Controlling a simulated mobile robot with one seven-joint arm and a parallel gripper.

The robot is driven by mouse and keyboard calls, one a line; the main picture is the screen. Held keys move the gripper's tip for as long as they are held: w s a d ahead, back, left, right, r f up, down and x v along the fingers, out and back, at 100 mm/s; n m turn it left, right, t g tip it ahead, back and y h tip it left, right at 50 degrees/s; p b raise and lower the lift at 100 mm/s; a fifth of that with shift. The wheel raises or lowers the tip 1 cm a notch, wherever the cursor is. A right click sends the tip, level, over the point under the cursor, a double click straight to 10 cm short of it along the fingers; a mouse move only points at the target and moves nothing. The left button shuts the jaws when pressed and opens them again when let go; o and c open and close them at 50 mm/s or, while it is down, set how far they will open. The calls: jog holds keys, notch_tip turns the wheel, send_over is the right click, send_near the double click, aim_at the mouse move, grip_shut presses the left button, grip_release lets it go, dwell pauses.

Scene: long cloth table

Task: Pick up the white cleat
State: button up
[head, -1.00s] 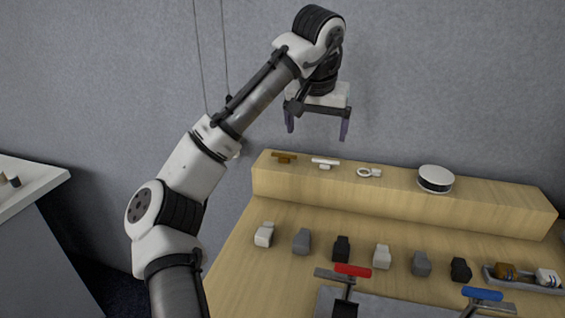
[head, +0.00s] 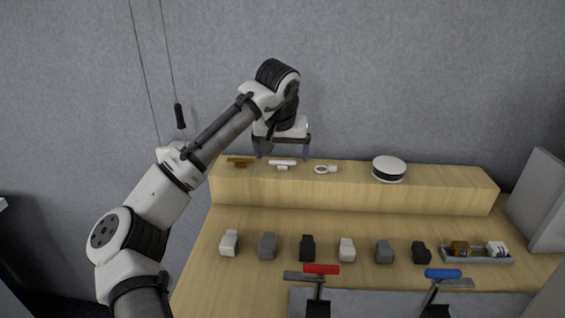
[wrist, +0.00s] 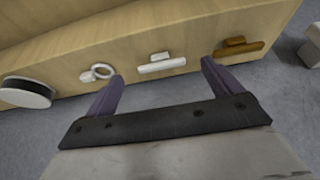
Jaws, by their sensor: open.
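The white cleat (head: 282,164) lies on top of the raised wooden ledge, between a brown cleat and a white ring-shaped piece. In the wrist view the white cleat (wrist: 161,64) sits beyond and between my two fingertips, with a gap to them. My gripper (head: 282,156) is open and empty, pointing down just above the ledge. Its purple fingers also show in the wrist view (wrist: 162,72), spread to either side of the white cleat.
The brown cleat (head: 239,161), the white ring piece (head: 325,169) and a round white-and-black puck (head: 389,169) share the ledge (head: 350,195). Several small blocks stand in a row on the lower table. A tray (head: 477,260) and red- and blue-handled tools lie in front.

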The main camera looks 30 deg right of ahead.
aim_at(283, 162)
jog(key=shift+p+x, duration=0.3)
jog(key=shift+x, duration=1.5)
jog(key=shift+w+d+r, duration=0.1)
jog(key=shift+w, duration=0.05)
jog(key=c, duration=1.1)
